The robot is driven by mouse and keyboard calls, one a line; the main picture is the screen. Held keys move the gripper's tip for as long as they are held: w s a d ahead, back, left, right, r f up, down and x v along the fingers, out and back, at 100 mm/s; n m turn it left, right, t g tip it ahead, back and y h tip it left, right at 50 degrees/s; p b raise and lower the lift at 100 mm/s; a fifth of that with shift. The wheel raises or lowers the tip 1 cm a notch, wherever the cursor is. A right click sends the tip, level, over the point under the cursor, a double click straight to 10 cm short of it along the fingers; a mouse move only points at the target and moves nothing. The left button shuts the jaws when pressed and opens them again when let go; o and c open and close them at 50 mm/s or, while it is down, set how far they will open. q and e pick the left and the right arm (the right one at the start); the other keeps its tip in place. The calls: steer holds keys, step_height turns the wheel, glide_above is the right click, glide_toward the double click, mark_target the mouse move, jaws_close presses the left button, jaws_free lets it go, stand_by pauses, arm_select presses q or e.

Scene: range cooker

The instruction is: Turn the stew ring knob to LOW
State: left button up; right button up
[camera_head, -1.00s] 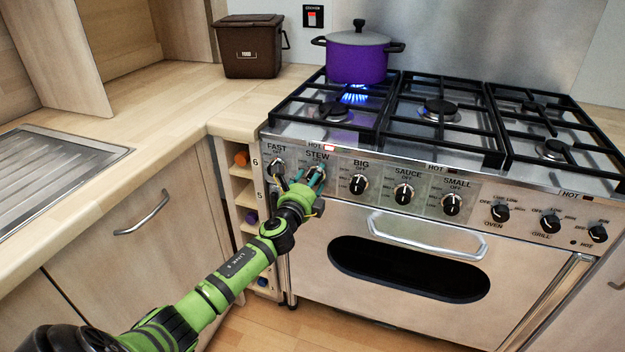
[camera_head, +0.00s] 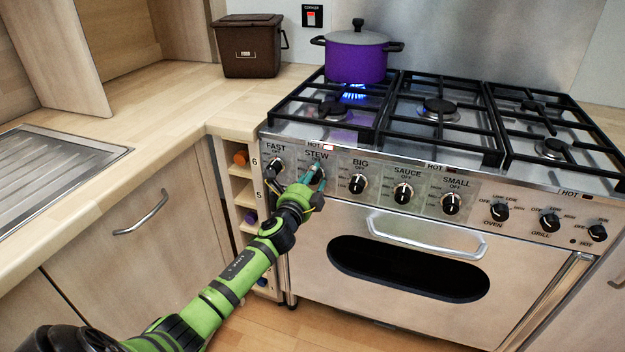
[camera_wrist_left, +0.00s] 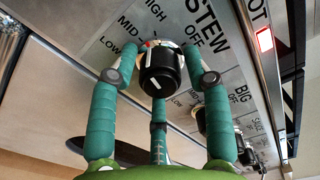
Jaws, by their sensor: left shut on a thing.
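The stew ring knob (camera_wrist_left: 160,72) is black with a white mark, on the steel panel under the word STEW. In the wrist view the words OFF, HIGH, MID and LOW run around it; I cannot tell surely which one its mark points to. My left gripper (camera_head: 317,172) is at this knob, its teal fingers around it. In the wrist view the left gripper (camera_wrist_left: 160,85) is shut on the knob, a finger at either side and one below. In the head view the gripper hides most of the knob. My right gripper is not in view.
The fast knob (camera_head: 275,168) and the big knob (camera_head: 358,184) flank the gripper closely. A purple pot (camera_head: 356,62) stands over a blue flame (camera_head: 354,93) on the back left ring. An oven handle (camera_head: 426,235) juts out below. A red lamp (camera_wrist_left: 265,40) glows beside HOT.

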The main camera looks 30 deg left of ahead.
arm_select(q)
steer(key=n, duration=0.3)
steer(key=shift+a+r, duration=0.1)
steer(key=shift+a, duration=0.1)
steer(key=shift+n, duration=0.9)
steer(key=n+p, duration=0.1)
steer(key=n, duration=0.1)
steer(key=shift+n, duration=0.9)
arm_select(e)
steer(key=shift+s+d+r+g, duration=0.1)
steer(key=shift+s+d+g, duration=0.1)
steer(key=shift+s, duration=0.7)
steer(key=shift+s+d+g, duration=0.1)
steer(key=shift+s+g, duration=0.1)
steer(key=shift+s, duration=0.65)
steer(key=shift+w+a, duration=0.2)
arm_select(q)
steer(key=o, duration=0.9)
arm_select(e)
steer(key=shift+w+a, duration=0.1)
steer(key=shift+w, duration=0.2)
